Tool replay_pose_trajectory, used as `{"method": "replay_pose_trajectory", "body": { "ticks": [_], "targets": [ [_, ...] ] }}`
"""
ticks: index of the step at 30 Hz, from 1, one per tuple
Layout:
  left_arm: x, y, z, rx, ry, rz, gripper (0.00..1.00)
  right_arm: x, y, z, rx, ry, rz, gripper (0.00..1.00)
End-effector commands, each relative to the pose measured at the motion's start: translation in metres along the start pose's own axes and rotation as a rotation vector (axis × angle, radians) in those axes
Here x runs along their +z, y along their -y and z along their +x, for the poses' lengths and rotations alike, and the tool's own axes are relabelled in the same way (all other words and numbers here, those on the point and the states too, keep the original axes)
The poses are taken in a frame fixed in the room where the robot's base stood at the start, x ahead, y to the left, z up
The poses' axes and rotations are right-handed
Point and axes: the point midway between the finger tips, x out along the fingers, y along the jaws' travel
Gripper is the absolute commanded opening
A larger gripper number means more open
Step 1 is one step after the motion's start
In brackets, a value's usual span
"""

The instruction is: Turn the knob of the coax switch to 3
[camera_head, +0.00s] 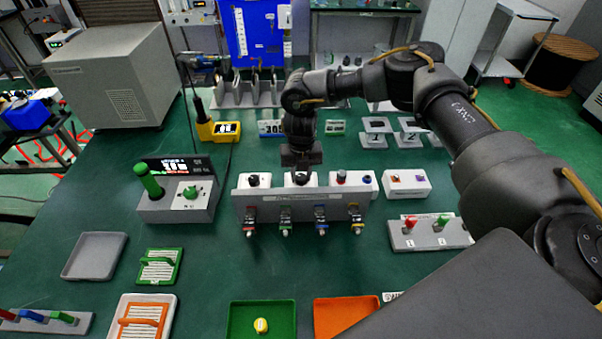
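A grey rack (280,208) stands mid-table with a row of white boxes on top and several coax connectors hanging along its front. The box in the middle of the row, which I take for the coax switch (313,181), carries a dark knob (301,179). My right gripper (301,163) points down directly over this knob, very close to it. I cannot tell whether its fingers touch the knob or how far apart they are. The knob's pointer and the numbers around it are too small or hidden to read. My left gripper is out of view.
A grey console with a green lever (148,180) stands left. A yellow meter (218,130) is behind. My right arm covers the right side.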

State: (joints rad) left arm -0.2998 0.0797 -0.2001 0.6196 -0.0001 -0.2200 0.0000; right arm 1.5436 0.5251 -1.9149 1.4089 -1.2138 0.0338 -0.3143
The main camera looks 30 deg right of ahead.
Motion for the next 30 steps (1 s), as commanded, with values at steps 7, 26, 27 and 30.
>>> {"method": "replay_pose_trajectory", "body": {
  "ticks": [7, 26, 27, 30],
  "targets": [
    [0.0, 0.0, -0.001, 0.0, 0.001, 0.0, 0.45, 0.0, 0.001, 0.0, -0.001, 0.0, 0.009, 0.07],
    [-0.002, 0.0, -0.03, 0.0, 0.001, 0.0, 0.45, -0.001, 0.001, -0.003, -0.001, -0.002, 0.419, 0.07],
    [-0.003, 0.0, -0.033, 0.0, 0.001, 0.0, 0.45, 0.0, 0.001, -0.003, -0.001, -0.001, 0.457, 0.07],
    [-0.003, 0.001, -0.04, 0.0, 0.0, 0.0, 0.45, 0.0, 0.001, -0.004, -0.001, -0.001, 0.553, 0.07]
  ]
}}
